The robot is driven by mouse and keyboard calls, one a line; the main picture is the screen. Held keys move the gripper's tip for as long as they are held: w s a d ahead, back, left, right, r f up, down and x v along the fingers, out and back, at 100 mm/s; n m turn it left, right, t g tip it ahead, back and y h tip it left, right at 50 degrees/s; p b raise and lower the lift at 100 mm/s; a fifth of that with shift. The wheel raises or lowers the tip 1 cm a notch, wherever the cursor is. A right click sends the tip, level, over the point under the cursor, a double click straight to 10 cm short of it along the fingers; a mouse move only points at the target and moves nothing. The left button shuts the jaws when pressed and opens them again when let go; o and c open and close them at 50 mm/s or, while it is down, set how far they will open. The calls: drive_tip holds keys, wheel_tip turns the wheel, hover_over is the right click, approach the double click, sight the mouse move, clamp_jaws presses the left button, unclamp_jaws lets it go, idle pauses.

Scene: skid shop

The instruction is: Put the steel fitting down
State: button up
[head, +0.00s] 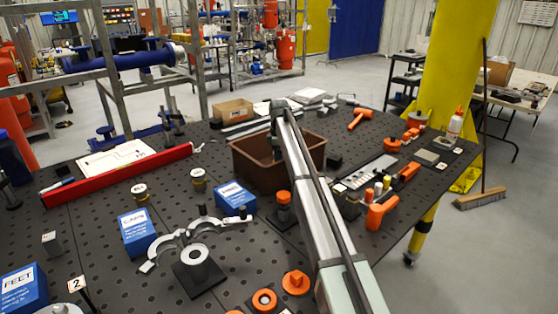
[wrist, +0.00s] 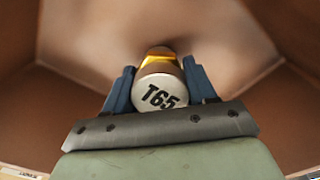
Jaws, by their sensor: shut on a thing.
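In the wrist view, my gripper (wrist: 159,70) is shut on the steel fitting (wrist: 158,93). The fitting is a short round piece with a pale end face marked "T65" and a yellow band behind it. Blue fingers hold it from both sides. Brown walls of a bin (wrist: 75,45) surround it in this view; the gap between fitting and bin floor cannot be judged. In the head view, the brown bin (head: 250,165) stands mid-table, partly behind my arm. My gripper and the fitting are hidden there.
The dark perforated table holds blue boxes (head: 136,233), a grey curved clamp (head: 190,232), two small banded cylinders (head: 199,179), a red rail (head: 120,176) and orange tools (head: 380,210) around the bin. A cardboard box (head: 233,110) stands behind it.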

drive_tip(key=shift+f, duration=0.4)
drive_tip(key=shift+f, duration=0.1)
drive_tip(key=o, duration=1.2)
drive_tip(key=shift+c, duration=0.2)
wheel_tip(320, 180, up, 12)
drive_tip(key=shift+r, duration=0.1)
